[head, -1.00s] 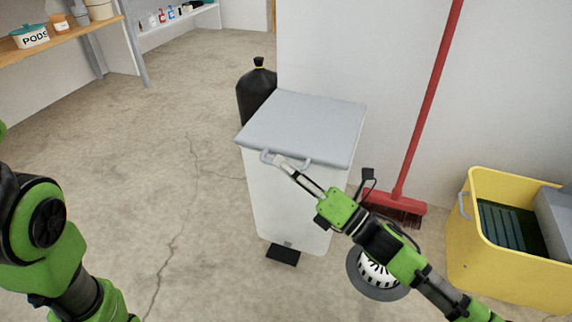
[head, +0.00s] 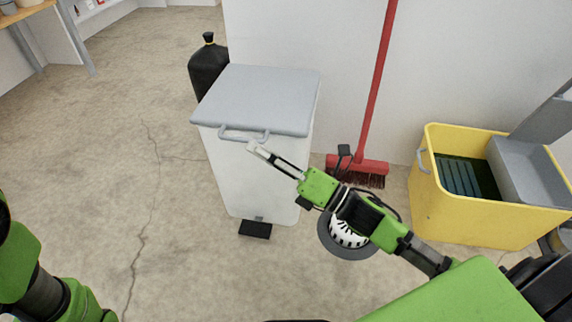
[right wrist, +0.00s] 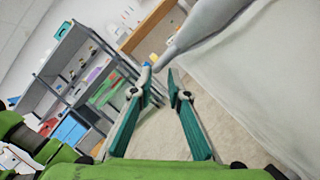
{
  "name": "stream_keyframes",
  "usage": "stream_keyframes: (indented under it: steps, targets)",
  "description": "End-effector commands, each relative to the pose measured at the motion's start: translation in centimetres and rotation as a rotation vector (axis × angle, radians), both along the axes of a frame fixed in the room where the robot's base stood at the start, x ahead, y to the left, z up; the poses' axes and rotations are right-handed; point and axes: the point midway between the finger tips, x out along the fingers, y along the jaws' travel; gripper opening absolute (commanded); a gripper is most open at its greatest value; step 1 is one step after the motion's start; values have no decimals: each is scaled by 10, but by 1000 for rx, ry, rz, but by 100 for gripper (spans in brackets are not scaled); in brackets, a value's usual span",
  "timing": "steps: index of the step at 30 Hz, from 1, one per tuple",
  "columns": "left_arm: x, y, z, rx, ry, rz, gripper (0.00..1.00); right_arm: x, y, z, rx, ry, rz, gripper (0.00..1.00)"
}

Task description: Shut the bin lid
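The white bin (head: 255,178) stands on the floor with its grey lid (head: 262,98) lying flat across its top, with no gap visible at the front edge. A grey handle (head: 240,134) runs along the lid's front. My right gripper (head: 254,149) is just below the handle, in front of the bin's face. In the right wrist view its two fingertips (right wrist: 159,72) are apart with nothing between them. The handle (right wrist: 190,32) passes beyond and to the right of the tips; contact cannot be told. My left arm shows at the left edge, its gripper out of frame.
A black pedal (head: 255,229) is at the bin's foot. A black bag (head: 207,66) stands behind left. A red broom (head: 371,100) leans on the wall, and a yellow mop bucket (head: 465,212) is at the right. The floor to the left is clear.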

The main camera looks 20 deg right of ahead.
Motion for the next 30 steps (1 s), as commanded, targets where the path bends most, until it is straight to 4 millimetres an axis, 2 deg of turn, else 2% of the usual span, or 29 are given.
stream_keyframes:
  steps: [6,12,18,30]
  targets:
    - [-1,0,0,0,-2,0,40,-33,-26,-14,-2,6,-3,15]
    - [-1,0,0,0,-2,0,40,-54,-42,-20,-2,3,-2,15]
    - [-1,0,0,0,-2,0,40,-61,-48,-21,-2,1,-1,15]
    - [-1,0,0,0,-3,0,40,-61,-48,-21,-1,0,-1,15]
